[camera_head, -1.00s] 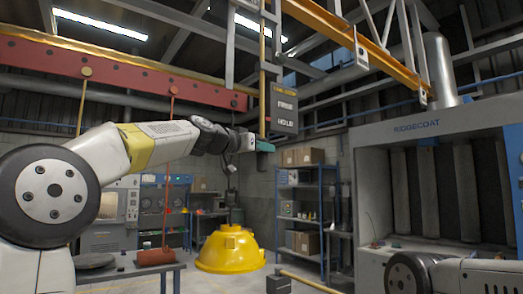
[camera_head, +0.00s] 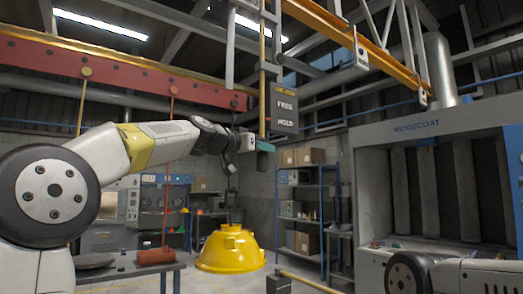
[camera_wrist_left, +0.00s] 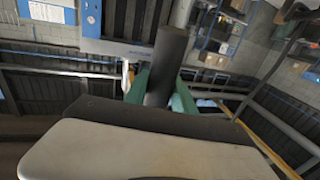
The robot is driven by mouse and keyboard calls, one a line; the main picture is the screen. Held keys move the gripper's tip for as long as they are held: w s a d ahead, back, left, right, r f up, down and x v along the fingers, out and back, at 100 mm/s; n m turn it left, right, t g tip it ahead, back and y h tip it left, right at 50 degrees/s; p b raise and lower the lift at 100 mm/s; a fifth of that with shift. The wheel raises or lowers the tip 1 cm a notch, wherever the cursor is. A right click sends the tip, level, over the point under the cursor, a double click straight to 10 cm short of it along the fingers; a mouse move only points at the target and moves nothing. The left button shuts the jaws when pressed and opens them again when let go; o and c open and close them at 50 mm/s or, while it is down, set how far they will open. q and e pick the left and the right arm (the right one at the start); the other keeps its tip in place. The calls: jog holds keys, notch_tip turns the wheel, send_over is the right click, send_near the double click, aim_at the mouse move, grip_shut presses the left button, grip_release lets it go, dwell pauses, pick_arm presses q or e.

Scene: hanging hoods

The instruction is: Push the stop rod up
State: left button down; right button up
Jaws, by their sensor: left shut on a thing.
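The stop rod (camera_head: 262,92) is a thin brass-coloured rod hanging upright beside a dark plate (camera_head: 284,108) lettered FREE and HOLD. My left gripper (camera_head: 265,146) is at the rod's lower end, its green fingertips shut around a dark grip. In the left wrist view this dark cylindrical grip (camera_wrist_left: 168,62) stands between the two green fingers (camera_wrist_left: 160,95). The fingers hide part of the grip. My right gripper is out of view; only part of my right arm shows at the bottom right.
A red beam (camera_head: 130,80) and a yellow rail (camera_head: 365,40) run overhead. A blue shelf (camera_head: 303,215) stands behind, and a large grey booth (camera_head: 400,160) stands at the right.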

aim_at(262, 128)
pick_arm(q)
jog(key=shift+r, duration=0.1)
notch_tip(262, 128, up, 5)
jog(key=shift+r, duration=0.2)
jog(key=shift+s+a+r, duration=0.1)
jog(key=shift+r, duration=0.5)
jog(key=c, duration=1.1)
grip_release()
jog(key=shift+o, duration=0.3)
jog(key=shift+f, duration=0.1)
jog(key=shift+s+a, duration=0.25)
jog(key=shift+a, duration=0.05)
jog(key=v, duration=0.6)
jog(key=shift+s+a, duration=0.15)
jog(key=shift+s, duration=0.2)
